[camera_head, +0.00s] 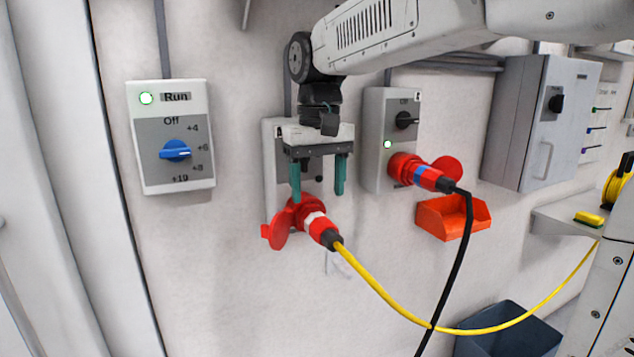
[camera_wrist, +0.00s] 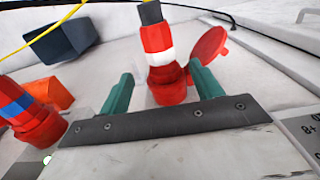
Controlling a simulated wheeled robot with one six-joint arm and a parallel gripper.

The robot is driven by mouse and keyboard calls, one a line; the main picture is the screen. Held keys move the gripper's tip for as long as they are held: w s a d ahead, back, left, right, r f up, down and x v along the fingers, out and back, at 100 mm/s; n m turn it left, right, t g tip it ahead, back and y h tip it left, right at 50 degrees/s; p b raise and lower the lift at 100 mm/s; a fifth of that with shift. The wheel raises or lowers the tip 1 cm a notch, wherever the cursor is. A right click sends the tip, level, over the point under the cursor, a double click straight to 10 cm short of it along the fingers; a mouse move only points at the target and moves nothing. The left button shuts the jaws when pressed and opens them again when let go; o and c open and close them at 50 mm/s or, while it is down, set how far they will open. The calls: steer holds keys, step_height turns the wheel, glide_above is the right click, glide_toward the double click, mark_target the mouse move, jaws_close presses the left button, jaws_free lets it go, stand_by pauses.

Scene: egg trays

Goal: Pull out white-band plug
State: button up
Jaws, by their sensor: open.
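The white-band plug (camera_head: 318,226) is red with a white ring and a yellow cable, and it sits in the red socket (camera_head: 298,211) on the left wall box, whose red lid hangs open. My gripper (camera_head: 318,198) is open just above the plug and socket, with its green fingers spread and nothing between them that I can tell. In the wrist view the plug (camera_wrist: 157,42) stands beyond the gap between the fingers (camera_wrist: 157,85), its white ring clearly visible. My gripper hides much of the left wall box (camera_head: 270,190).
A blue-band plug (camera_head: 427,176) with a black cable sits in the right box's socket. An orange bin (camera_head: 452,219) hangs below it. A dial panel (camera_head: 172,137) is on the left. The yellow cable (camera_head: 385,296) crosses the black cable (camera_head: 457,265). A dark bin (camera_head: 512,335) stands low right.

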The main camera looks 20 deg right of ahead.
mark_target(329, 227)
steer(key=shift+w+a+f, duration=0.1)
steer(key=shift+w+f, duration=0.1)
steer(key=shift+f, duration=3.65)
steer(key=c, duration=1.2)
steer(key=shift+s, duration=0.1)
steer(key=shift+c, duration=0.3)
steer(key=shift+s, duration=2.35)
steer(key=shift+s, duration=0.15)
steer(key=shift+s, duration=2.95)
